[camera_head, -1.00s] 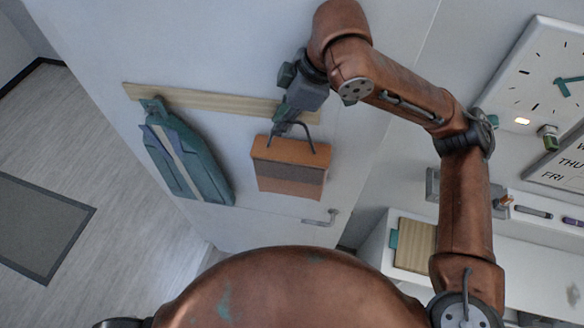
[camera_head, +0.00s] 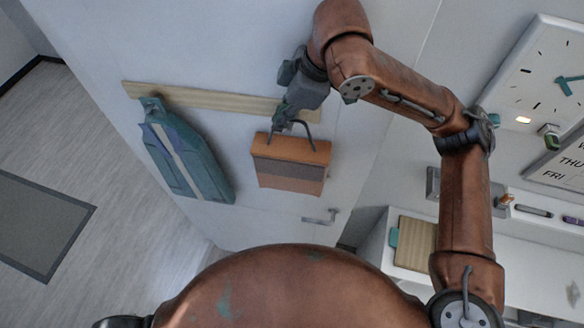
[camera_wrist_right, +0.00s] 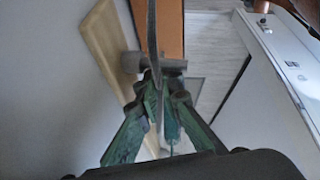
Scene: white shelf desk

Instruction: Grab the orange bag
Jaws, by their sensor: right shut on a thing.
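The orange bag (camera_head: 291,163), with a brownish lower part and a dark handle, hangs in front of the white panel below a wooden rail. My right gripper (camera_head: 281,125) is at the top of the bag, shut on its dark handle. In the right wrist view the green fingers (camera_wrist_right: 160,95) are closed around the handle strap (camera_wrist_right: 153,40), and part of the orange bag (camera_wrist_right: 171,25) shows beyond them. A grey peg sits right by the fingertips. I cannot tell whether the bag still rests on it. My left gripper is not in view.
The wooden rail (camera_head: 190,97) runs along the panel. A teal garment (camera_head: 185,155) hangs left of the bag. A metal door handle (camera_head: 320,217) is below right. A white shelf desk with a wooden board (camera_head: 414,243) stands at the right, under a clock (camera_head: 540,85).

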